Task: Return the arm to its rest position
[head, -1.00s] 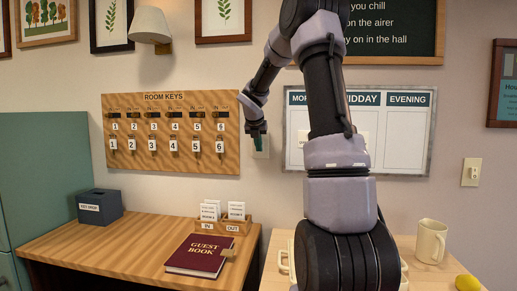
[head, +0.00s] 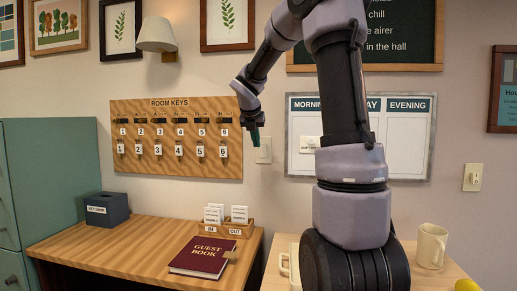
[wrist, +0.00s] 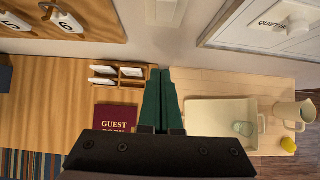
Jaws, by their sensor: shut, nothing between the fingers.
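My gripper (head: 255,136) is raised in front of the wall, just right of the room keys board (head: 176,140). Its dark green fingers point down and are shut together with nothing between them. In the wrist view the shut fingers (wrist: 160,100) hang above the gap between the desk and the lighter counter. My arm crosses the middle of the head view and hides part of the wall planner (head: 408,135).
The wooden desk (head: 110,245) holds a key drop box (head: 106,209), a card holder (head: 228,229) and a guest book (head: 202,256). The counter on the right holds a tray (wrist: 205,105), a glass (wrist: 243,128), a jug (head: 431,246) and a lemon (wrist: 289,145).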

